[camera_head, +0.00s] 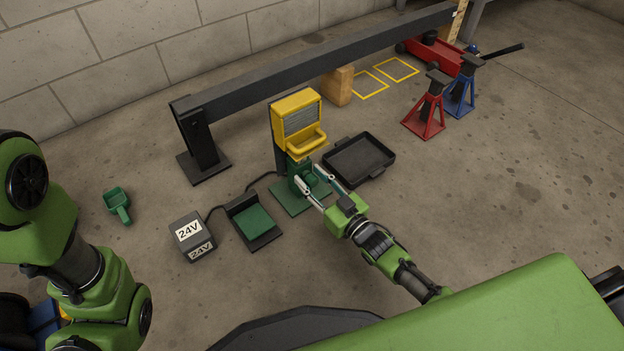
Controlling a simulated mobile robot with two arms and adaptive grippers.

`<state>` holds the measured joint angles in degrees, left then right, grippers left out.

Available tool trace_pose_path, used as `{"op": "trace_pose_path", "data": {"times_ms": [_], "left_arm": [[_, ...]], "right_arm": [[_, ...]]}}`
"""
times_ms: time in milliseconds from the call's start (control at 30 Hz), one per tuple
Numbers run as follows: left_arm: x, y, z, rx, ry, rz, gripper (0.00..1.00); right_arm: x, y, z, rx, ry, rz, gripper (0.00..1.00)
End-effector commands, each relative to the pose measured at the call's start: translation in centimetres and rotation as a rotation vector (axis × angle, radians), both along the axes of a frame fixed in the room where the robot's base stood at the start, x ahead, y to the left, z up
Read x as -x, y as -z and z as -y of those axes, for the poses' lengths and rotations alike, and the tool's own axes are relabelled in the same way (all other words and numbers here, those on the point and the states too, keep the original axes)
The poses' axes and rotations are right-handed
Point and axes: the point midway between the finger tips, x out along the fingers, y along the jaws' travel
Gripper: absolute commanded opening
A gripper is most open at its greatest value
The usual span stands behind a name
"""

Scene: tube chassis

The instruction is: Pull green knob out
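The green knob (309,180) sits low on the front of the yellow and green stand (297,115), just above its green base plate. My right gripper (313,176) reaches up to it from the lower right. Its two pale fingers are spread apart, one on each side of the knob. I cannot tell whether either finger touches it. My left arm shows at the left edge, but its gripper is not in view.
A black tray (359,159) lies right of the stand. A 24V box (192,237) and a green-topped pad (254,220) lie left, with a cable. A dark beam (310,64) runs behind. Red (425,113) and blue (461,93) jack stands are farther right. Right floor is clear.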

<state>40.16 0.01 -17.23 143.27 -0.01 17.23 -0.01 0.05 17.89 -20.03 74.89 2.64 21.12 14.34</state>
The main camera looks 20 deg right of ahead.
Motion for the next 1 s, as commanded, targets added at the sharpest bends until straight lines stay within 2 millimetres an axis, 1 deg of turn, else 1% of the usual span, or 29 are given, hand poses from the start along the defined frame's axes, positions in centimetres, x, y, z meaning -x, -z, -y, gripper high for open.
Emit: {"op": "trace_pose_path", "data": {"times_ms": [33, 67, 100, 133, 333, 567, 633, 867, 900, 933, 967, 1000], "left_arm": [[0.0, 0.0, 0.0, 0.0, 0.0, 0.0, 0.48], [0.0, 0.0, 0.0, 0.0, 0.0, 0.0, 0.48], [0.0, 0.0, 0.0, 0.0, 0.0, 0.0, 0.48], [0.0, 0.0, 0.0, 0.0, 0.0, 0.0, 0.48], [0.0, -0.4, 0.0, 0.0, 0.0, -0.001, 0.48], [-0.1, -2.3, 0.0, 0.0, 0.0, -0.002, 0.48], [0.0, -2.4, 0.0, 0.0, 0.0, -0.001, 0.48], [0.0, -2.2, 0.0, 0.0, -0.001, -0.001, 0.48], [0.0, -2.2, 0.0, 0.0, -0.001, -0.001, 0.48], [0.0, -2.2, 0.0, 0.0, -0.001, -0.001, 0.48], [-0.1, -2.2, 0.0, 0.0, -0.001, -0.001, 0.48], [-0.1, -2.2, 0.0, 0.0, -0.001, -0.001, 0.48]], "right_arm": [[0.0, 0.0, 0.0, 0.0, 0.0, 0.0, 0.2], [0.0, 0.0, 0.0, 0.0, 0.0, 0.0, 0.12], [0.0, 0.0, 0.0, 0.0, 0.0, 0.0, 0.02], [0.0, 0.0, 0.0, 0.0, 0.0, 0.0, 0.0], [0.4, 0.0, 0.1, 0.001, 0.0, -0.002, 0.0], [2.8, -0.1, 1.0, 0.001, 0.0, -0.005, 0.0], [3.1, -0.1, 1.1, 0.001, 0.0, -0.003, 0.0], [3.3, 0.2, 1.1, 0.0, -0.002, -0.001, 0.0], [3.3, 0.2, 1.1, 0.0, -0.002, -0.001, 0.25], [3.3, 0.2, 1.1, 0.0, -0.002, -0.002, 0.33], [3.3, 0.2, 1.1, 0.0, -0.002, -0.002, 0.38], [3.3, 0.2, 1.1, 0.0, -0.002, -0.002, 0.38]]}}
